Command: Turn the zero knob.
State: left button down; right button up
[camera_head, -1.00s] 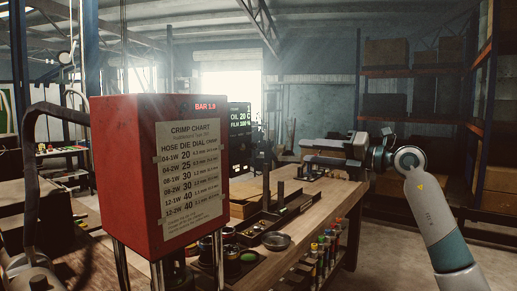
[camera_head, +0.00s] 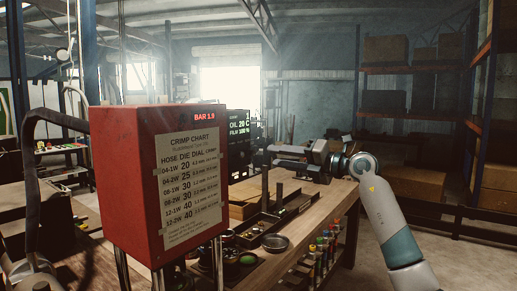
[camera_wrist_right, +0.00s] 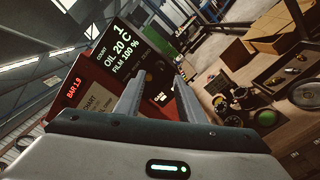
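The zero knob cannot be made out for certain. In the right wrist view, a dark control panel (camera_wrist_right: 150,58) with small white labels and a lit readout shows beyond and between my fingers. A small dark round part (camera_wrist_right: 160,68) on it may be a knob. My right gripper (camera_wrist_right: 160,80) is open, with a gap between its fingers and nothing visible in it. In the head view, my right gripper (camera_head: 272,154) reaches left over the bench, just right of the readout screen (camera_head: 239,123). The panel's face is mostly hidden there. My left gripper is not in view.
The red crimper housing (camera_head: 138,180) with a crimp chart (camera_head: 191,178) stands in front, left of my right arm. Shelves stand at the right.

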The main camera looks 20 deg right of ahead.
aim_at(254, 153)
jog(key=p+x, duration=0.2)
jog(key=x, duration=0.4)
jog(key=shift+w+a+r, duration=0.15)
jog(key=shift+w+a, duration=0.1)
jog(key=shift+w, duration=0.05)
jog(key=shift+w+a+p, duration=0.35)
jog(key=shift+w+p, duration=0.05)
jog(key=shift+w, duration=0.05)
grip_shut()
